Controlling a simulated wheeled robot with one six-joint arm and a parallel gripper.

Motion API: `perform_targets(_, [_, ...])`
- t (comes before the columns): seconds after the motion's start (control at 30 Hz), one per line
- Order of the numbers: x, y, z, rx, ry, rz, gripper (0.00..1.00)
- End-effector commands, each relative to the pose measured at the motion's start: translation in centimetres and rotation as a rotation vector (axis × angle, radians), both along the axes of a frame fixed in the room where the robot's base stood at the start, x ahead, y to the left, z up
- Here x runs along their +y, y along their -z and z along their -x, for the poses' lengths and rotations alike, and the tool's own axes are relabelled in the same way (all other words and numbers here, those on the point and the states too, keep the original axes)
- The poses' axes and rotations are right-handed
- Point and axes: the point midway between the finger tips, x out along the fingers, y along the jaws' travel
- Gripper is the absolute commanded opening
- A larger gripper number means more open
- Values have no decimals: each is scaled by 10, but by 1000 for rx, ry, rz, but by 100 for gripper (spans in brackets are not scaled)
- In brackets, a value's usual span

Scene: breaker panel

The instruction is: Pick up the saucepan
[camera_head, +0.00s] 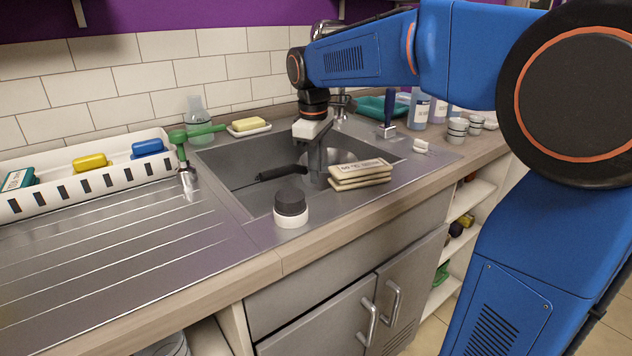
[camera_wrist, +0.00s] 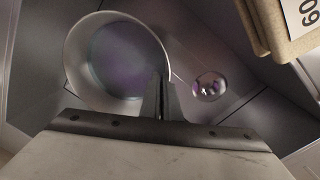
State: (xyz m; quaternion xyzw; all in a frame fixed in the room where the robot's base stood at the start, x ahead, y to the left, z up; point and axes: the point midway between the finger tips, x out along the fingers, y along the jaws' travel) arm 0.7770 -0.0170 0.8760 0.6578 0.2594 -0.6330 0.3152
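The grey metal saucepan (camera_wrist: 118,62) is inside the sink. In the wrist view I look down into its round bowl, and its right rim runs to my fingertips. In the head view part of its bowl (camera_head: 343,156) shows behind my gripper (camera_head: 318,176), and its black handle (camera_head: 280,173) points left. In the wrist view the fingers of my gripper (camera_wrist: 161,84) are close together at the rim and look shut on it. The exact contact is partly hidden by the fingers. I cannot tell whether the pan touches the sink floor.
The sink (camera_head: 240,165) has a round drain (camera_wrist: 209,86) right of the pan. Stacked tan sponges or blocks (camera_head: 359,174) and a dark-topped round container (camera_head: 291,207) stand on its front edge. A white rack (camera_head: 90,170) is left. Bottles and cups stand at right. The ribbed drainboard (camera_head: 110,255) is clear.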

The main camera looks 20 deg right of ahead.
Motion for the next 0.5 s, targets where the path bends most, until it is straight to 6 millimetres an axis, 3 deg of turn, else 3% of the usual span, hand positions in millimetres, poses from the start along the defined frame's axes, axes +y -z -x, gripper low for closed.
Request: perform_targets(0.5, [0, -42, 0, -3, 0, 0, 0])
